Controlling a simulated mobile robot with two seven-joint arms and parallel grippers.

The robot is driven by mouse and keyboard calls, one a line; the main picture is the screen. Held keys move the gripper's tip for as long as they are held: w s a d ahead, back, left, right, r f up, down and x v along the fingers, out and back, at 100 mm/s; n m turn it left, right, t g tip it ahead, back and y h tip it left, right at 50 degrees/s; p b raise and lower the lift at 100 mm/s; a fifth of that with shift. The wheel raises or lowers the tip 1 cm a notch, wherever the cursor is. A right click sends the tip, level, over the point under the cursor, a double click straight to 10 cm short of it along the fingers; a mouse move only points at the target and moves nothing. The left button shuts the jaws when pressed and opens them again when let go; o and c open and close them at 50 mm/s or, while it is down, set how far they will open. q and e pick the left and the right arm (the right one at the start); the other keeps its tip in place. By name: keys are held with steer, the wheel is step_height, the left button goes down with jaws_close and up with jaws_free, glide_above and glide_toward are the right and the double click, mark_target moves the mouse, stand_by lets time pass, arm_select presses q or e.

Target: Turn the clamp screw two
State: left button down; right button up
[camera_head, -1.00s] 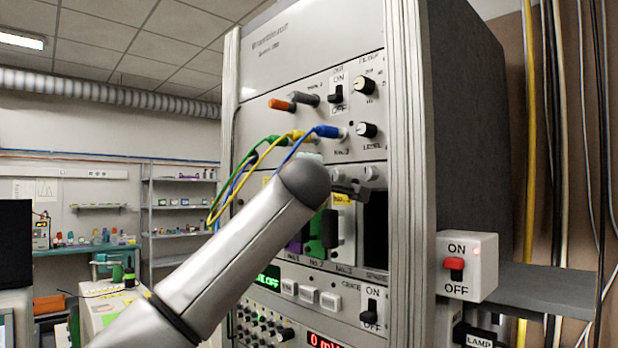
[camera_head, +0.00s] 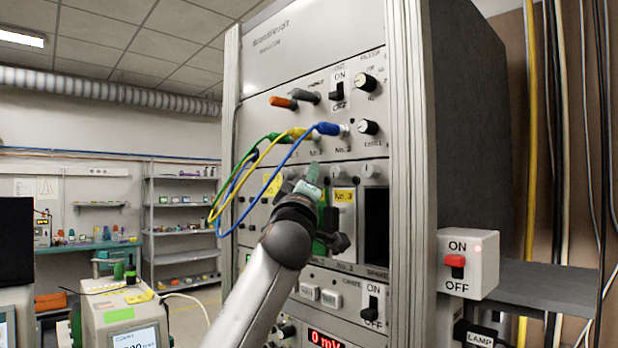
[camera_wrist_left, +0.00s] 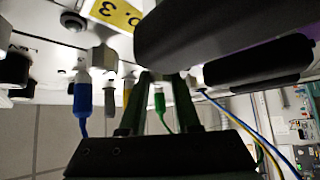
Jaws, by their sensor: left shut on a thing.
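My left gripper (camera_head: 313,172) is at the row of small grey clamp screws above the modules of the rack, in front of the green module No. 2 (camera_head: 322,218). Its fingers are shut on clamp screw two, which they mostly hide in both views. Neighbouring clamp screws show to the right in the head view, one above module No. 3 (camera_head: 343,171) and one further right (camera_head: 373,171). My right gripper is not in view.
Blue (camera_head: 327,129), yellow and green plugs with hanging cables sit just above the screws. The yellow No. 3 label (camera_head: 343,196) is right of the gripper. In the wrist view a large black handle (camera_wrist_left: 210,35) is close to the fingers. A switch box (camera_head: 468,264) stands right of the rack.

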arm_select(q)
steer(key=shift+f+m+h, duration=0.1)
steer(key=shift+m+h, duration=0.3)
steer(key=c, duration=0.6)
jaws_free()
steer(key=shift+v, duration=6)
steer(key=shift+d, duration=0.1)
